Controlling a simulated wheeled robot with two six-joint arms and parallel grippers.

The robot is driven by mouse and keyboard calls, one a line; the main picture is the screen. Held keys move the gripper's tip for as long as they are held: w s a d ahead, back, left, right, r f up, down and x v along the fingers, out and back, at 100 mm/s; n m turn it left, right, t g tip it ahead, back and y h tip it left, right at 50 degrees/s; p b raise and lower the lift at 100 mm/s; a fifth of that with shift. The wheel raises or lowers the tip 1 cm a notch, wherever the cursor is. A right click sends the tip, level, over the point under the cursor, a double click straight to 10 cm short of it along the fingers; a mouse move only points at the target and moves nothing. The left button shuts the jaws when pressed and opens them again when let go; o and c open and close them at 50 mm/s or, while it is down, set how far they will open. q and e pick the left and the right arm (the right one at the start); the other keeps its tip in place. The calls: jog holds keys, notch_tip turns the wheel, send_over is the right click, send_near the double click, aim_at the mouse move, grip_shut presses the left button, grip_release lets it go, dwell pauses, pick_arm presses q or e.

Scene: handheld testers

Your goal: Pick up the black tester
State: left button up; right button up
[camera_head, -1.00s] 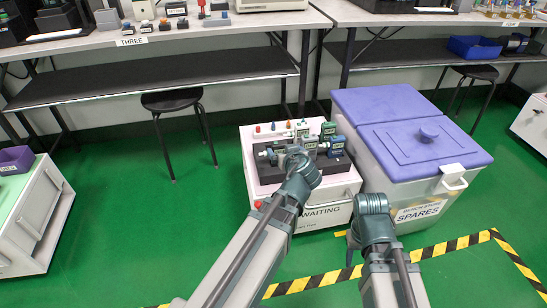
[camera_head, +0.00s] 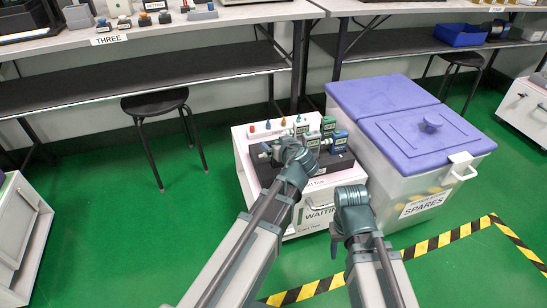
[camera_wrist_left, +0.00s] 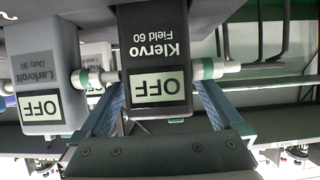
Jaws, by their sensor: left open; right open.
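The black tester (camera_wrist_left: 155,60), labelled Klervo Field 60 with an OFF display, appears upside down in the left wrist view. My left gripper (camera_wrist_left: 165,112) is open, with one finger on each side of the tester's lower part. I cannot tell whether they touch it. In the head view my left gripper (camera_head: 272,153) is over the white cart's top, and I cannot make out the black tester there. A grey tester (camera_wrist_left: 38,85), labelled Larkvolt Duty 90, is to its left in the wrist view. My right gripper (camera_head: 337,238) is low beside the cart, open and empty.
The white cart (camera_head: 262,203) also carries a green tester (camera_head: 328,124) and a blue tester (camera_head: 339,142). A purple-lidded spares bin (camera_head: 410,140) stands close on the right. A black stool (camera_head: 155,102) and benches are behind. Green floor is free on the left.

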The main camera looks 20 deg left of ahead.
pick_arm(q)
jog(key=shift+d, duration=0.1)
jog(key=shift+c, duration=0.4)
jog(key=c, duration=1.4)
jog(key=shift+r, duration=0.25)
notch_tip(320, 180, up, 18)
jog(key=p, duration=1.8)
jog(key=shift+f, duration=0.15)
